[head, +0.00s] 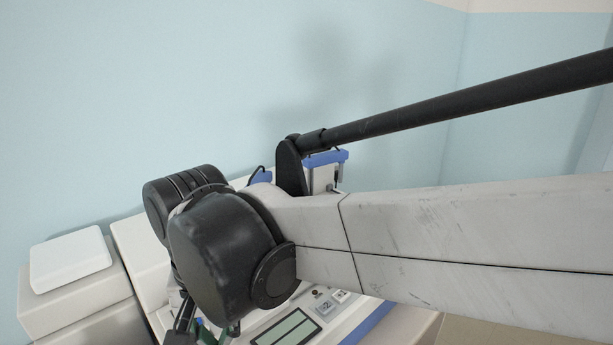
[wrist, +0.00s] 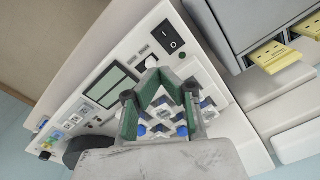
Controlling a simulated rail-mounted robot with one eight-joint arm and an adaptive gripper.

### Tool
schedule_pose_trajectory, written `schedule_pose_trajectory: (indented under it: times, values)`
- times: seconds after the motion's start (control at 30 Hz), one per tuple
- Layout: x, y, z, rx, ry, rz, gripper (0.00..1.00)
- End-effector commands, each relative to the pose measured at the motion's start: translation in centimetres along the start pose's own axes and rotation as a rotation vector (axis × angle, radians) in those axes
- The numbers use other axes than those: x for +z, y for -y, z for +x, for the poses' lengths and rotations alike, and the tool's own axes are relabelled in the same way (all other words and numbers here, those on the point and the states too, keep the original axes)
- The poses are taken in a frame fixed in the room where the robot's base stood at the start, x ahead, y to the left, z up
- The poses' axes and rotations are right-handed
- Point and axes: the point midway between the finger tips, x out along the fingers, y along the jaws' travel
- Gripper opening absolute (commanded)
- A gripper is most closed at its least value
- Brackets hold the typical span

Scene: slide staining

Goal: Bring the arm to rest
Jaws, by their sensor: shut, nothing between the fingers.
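My gripper (wrist: 160,80) shows in the wrist view with dark fingers and green pads, above a white instrument (wrist: 215,125). It is shut and holds nothing. In the head view only a small part of the gripper (head: 198,328) shows at the bottom edge, below my dark wrist joint. My arm stretches in from the right in that view and hides much of the instrument (head: 262,322).
The instrument's front has a greenish display (wrist: 110,85), a black rocker switch (wrist: 171,37) and several buttons. A grey unit with yellow-ended slots (wrist: 275,57) stands at upper right in the wrist view. White boxes (head: 70,260) stand at left in the head view, before a blue wall.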

Motion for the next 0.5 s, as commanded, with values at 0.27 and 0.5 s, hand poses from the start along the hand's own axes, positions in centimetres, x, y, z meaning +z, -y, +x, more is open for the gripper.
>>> schedule_pose_trajectory:
  times: [0.27,0.5]
  values:
    - [-1.3,-11.1,1.2,-0.053,-0.149,0.074,0.00]
    - [-0.4,-20.0,2.7,-0.051,-0.298,0.126,0.00]
